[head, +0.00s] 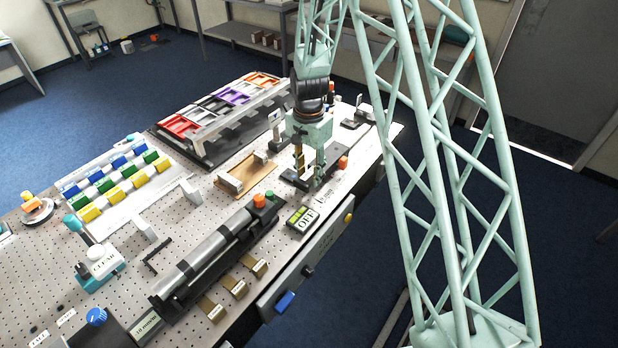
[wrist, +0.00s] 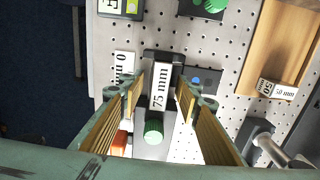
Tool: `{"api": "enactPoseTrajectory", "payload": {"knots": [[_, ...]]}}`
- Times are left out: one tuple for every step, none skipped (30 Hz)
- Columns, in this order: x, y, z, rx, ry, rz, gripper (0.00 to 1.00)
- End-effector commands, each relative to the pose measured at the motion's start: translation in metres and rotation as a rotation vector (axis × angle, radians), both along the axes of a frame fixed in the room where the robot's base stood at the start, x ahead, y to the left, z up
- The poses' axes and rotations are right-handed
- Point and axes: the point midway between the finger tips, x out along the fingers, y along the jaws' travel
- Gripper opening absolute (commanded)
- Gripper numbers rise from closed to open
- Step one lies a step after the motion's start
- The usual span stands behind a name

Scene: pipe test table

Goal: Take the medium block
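My gripper (head: 309,174) points down over the right part of the table in the head view. In the wrist view my gripper (wrist: 171,88) has its ridged tan fingers spread, with nothing held between them. A dark piece with a white "75 mm" label (wrist: 160,86) and a green knob (wrist: 153,131) shows below, between the fingers. I cannot tell whether this is the medium block. In the head view, several brass-coloured labelled pieces, one of them in the middle (head: 234,287), sit along the table's front edge; their labels are too small to read.
A wooden tray (head: 236,181) lies left of my gripper; a "50 mm" label (wrist: 284,92) shows at its end in the wrist view. A long grey cylinder (head: 216,244) in a black cradle lies in front. A display (head: 301,219) stands near the edge.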

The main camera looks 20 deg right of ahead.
Motion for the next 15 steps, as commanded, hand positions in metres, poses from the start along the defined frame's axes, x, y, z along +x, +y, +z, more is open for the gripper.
{"api": "enactPoseTrajectory", "payload": {"knots": [[0.0,0.0,0.0001,0.0,0.0,0.0,0.31],[0.0,0.0,0.0001,0.0,0.0,0.0,0.31],[0.0,0.0,0.0001,0.0,0.0,0.0,0.31],[0.0001,-0.0001,0.0001,0.0,0.0,0.0,0.31],[0.0001,0.0,0.0001,0.0,0.0,0.0,0.31],[0.0001,0.0,0.0001,0.0,0.0,0.0,0.31],[0.0001,0.0,0.0001,0.0,0.0,0.0,0.28],[0.0001,0.0,0.0001,0.0,0.0,0.0,0.25],[0.0001,0.0,0.0001,0.0,0.0,0.0,0.22],[0.0001,0.0,0.0001,0.0,0.0,0.0,0.19],[0.0001,0.0,0.0002,0.0,0.0,0.0,0.16],[0.0001,0.0,0.0002,0.0,0.0,0.0,0.12],[0.0001,0.0001,0.0002,0.0,0.0,0.0,0.1],[0.0001,0.0001,0.0002,0.0,0.0,0.0,0.07],[0.0001,0.0001,0.0002,0.0,0.0,0.0,0.03]]}}
